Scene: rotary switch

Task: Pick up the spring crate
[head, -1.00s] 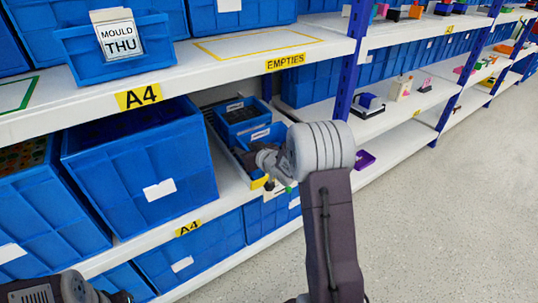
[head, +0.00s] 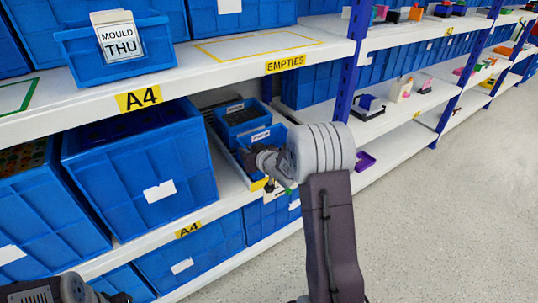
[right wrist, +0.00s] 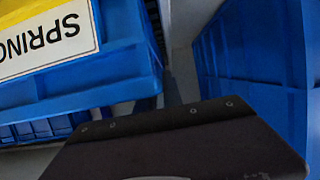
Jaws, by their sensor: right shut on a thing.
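The spring crate (head: 277,133) is a small blue crate on the middle shelf in the head view. My right gripper (head: 249,160) is at its near side and partly covers it. In the right wrist view, the spring crate (right wrist: 115,60) fills the upper left, with an upside-down yellow and white label reading "SPRING". My right gripper is shut on the crate; its fingertips are not clear in either view. I cannot tell whether the crate is off the shelf. My left gripper (head: 112,298) is only partly in view at the bottom left.
Another small blue crate (head: 236,115) stands just behind on the same shelf. A large blue bin (head: 140,180) is close on the left. The shelf above, with an "EMPTIES" label (head: 285,64), overhangs. The floor (head: 450,220) at right is clear.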

